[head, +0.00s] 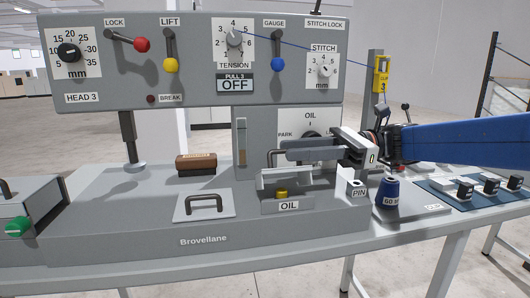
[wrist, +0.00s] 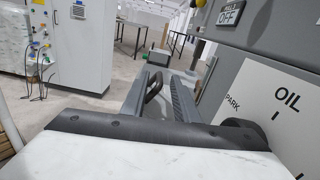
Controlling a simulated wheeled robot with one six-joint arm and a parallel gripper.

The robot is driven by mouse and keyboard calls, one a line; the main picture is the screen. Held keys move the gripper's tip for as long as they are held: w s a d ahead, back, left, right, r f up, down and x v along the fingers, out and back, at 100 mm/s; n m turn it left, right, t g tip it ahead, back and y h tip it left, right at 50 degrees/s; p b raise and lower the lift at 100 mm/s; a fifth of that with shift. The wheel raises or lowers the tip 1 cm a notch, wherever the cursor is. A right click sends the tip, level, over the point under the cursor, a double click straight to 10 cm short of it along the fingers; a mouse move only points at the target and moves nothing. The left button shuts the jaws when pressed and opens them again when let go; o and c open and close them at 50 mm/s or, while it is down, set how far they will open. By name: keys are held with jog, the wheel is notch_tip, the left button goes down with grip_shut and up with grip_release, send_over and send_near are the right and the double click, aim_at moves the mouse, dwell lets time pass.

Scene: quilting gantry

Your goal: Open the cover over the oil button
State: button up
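The yellow oil button (head: 281,194) sits on the machine bed behind the OIL label (head: 289,206). Its cover (head: 285,179), a pale grey flap, shows just above and behind the button and looks raised. The front of the button is visible; I cannot tell the flap's exact angle. My gripper (head: 280,152) reaches in from the right, level, with its fingers pointing left above the flap. In the wrist view my gripper (wrist: 165,72) has its two dark fingers apart. No held thing shows between them. The button and cover are not visible in the wrist view.
The OIL/PARK dial plate (head: 322,118) stands close behind my gripper. A plate with a black handle (head: 205,203) lies left of the button, and a brown wooden block (head: 196,163) lies behind it. The PIN holder (head: 357,188) and blue spool (head: 388,194) stand at right.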

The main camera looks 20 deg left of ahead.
aim_at(271, 152)
jog(key=shift+x, duration=3.5)
jog(key=shift+c, duration=0.3)
